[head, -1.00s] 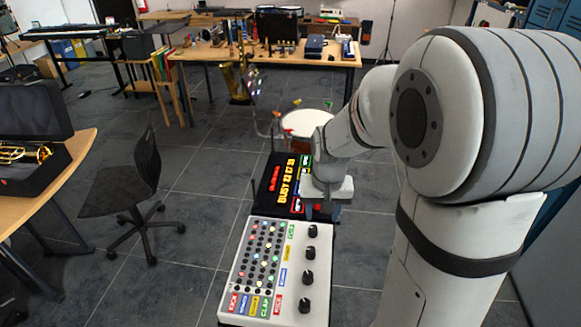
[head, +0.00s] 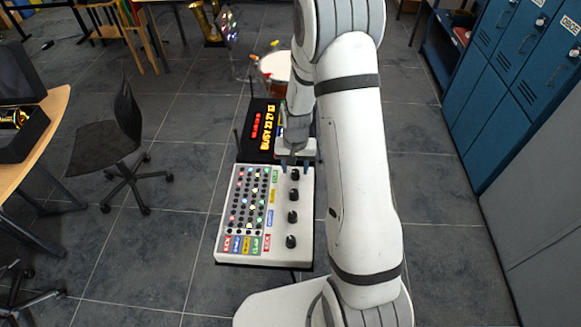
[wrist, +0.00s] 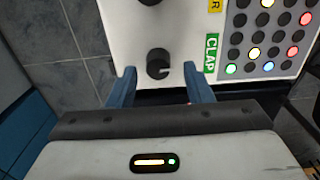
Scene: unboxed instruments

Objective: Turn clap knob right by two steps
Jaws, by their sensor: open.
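The clap knob (wrist: 158,63) is black and round with a pale pointer mark, beside the green CLAP label (wrist: 211,53) on the white panel in the wrist view. In the head view it is the farthest knob (head: 295,174) of the row on the white drum machine (head: 228,248). My gripper (wrist: 161,88) is open, its two blue fingers apart at either side of the knob's near end, nothing between them gripped. In the head view my gripper (head: 296,165) is over the machine's far end, at that knob. Whether the fingers touch the panel I cannot tell.
Several more black knobs (head: 292,217) run in a row toward the near edge, left of them coloured buttons (head: 248,205). A black display box (head: 258,130) with lit text stands just behind. A chair (head: 120,140) is at left, blue lockers (head: 510,90) at right.

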